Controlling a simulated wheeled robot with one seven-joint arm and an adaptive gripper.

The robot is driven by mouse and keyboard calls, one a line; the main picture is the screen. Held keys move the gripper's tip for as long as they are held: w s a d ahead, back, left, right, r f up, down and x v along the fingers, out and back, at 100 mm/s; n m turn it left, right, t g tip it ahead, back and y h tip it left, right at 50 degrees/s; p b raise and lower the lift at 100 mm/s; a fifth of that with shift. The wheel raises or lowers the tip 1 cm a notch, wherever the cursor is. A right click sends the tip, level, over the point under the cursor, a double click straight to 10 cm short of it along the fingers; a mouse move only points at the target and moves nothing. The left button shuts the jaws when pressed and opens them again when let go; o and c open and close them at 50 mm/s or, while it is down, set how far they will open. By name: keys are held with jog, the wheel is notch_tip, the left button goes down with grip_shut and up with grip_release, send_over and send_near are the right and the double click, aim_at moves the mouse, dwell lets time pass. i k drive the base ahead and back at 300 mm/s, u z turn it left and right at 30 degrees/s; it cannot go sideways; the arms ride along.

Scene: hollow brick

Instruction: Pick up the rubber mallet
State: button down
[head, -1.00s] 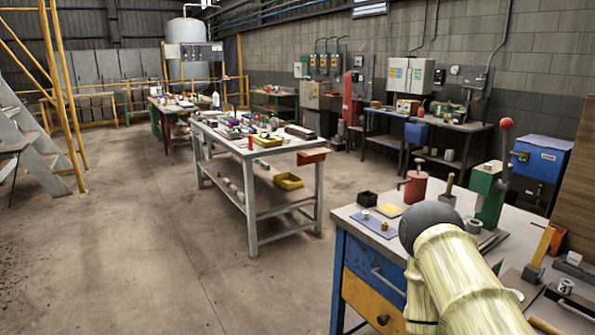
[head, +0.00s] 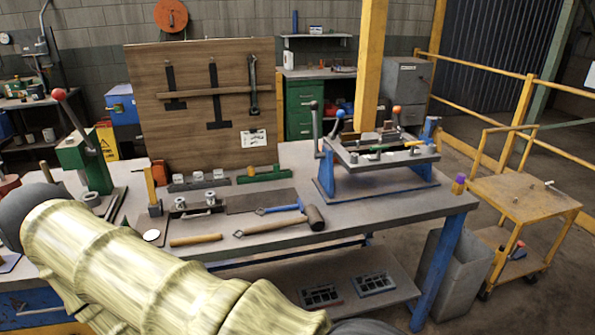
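A mallet (head: 275,226) with a wooden handle and a dark brownish head lies on the grey workbench (head: 375,208), near its front edge, in the head view. Its handle points left and its head is at the right. It looks like the rubber mallet. Blue-handled pliers or a similar tool lie just behind its handle. My pale arm crosses the lower left of the view, in front of the bench. My gripper is not in view.
A second hammer (head: 151,186) stands head down further left. A short wooden rod (head: 195,240) lies left of the mallet. A blue-framed fixture (head: 375,165) stands at the right. A wooden tool board (head: 200,135) rises behind. A grey bin (head: 455,270) and yellow cart (head: 525,205) stand right.

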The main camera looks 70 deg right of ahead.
aim_at(312, 217)
jog(key=u, duration=1.7)
jog(key=k, duration=2.2)
jog(key=z, duration=0.8)
